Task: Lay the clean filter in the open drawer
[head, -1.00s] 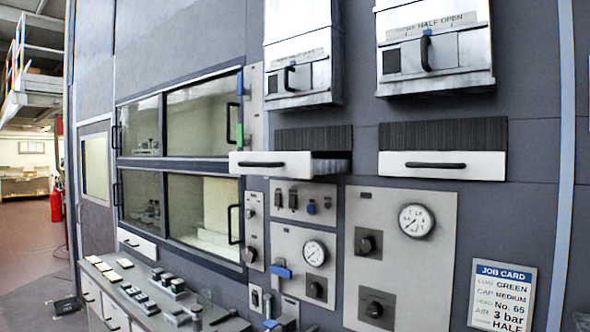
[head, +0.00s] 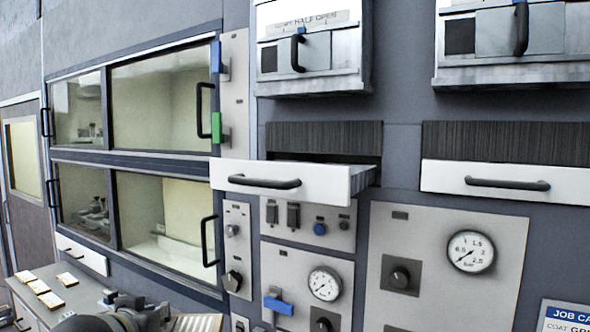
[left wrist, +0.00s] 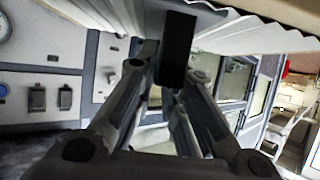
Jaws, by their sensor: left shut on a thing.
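The open drawer (head: 253,182) has a white front with a black bar handle. It stands out from the grey wall in the middle of the head view, with a dark slot behind it. My left gripper (head: 160,318) is at the bottom edge of the head view, below and left of the drawer. It is shut on the clean filter (head: 198,323), a pale pleated panel only partly in view. In the left wrist view the filter (left wrist: 265,35) spans the top, and my left gripper (left wrist: 172,75) grips a black tab on it. My right gripper is not in view.
A second drawer (head: 450,178) to the right is shut. Gauge panels (head: 445,270) lie below the drawers, and metal hatches (head: 310,55) hang above. A glazed cabinet (head: 150,190) is at left. A bench (head: 75,290) with pale blocks is at lower left.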

